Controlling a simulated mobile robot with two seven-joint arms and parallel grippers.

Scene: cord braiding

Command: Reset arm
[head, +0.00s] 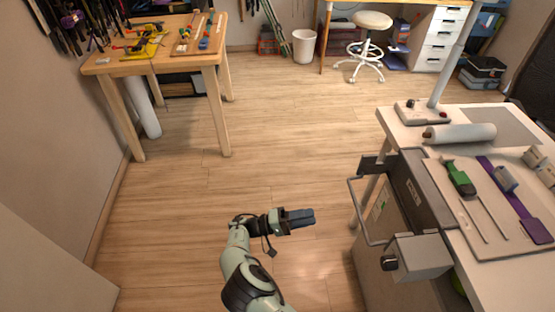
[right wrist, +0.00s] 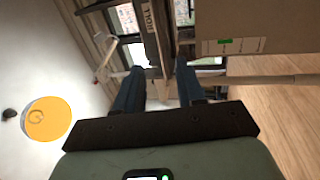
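My right gripper (head: 300,217) is held out over the bare floor in the middle of the head view, left of the white table. In the right wrist view its two dark blue fingers (right wrist: 160,88) stand apart with nothing held between them. My left gripper is not in view. On a board on the white table (head: 403,127) lie a green clamp (head: 459,178) with pale cords and a purple strap (head: 512,196) with a grey-blue block (head: 504,179). My right gripper is well away from all of these.
A grey metal box with a handle (head: 425,190) hangs at the white table's near-left side. A wooden workbench (head: 211,69) with tools stands at the back left. A white bin (head: 304,47) and a stool (head: 373,20) are at the back. The floor between is clear.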

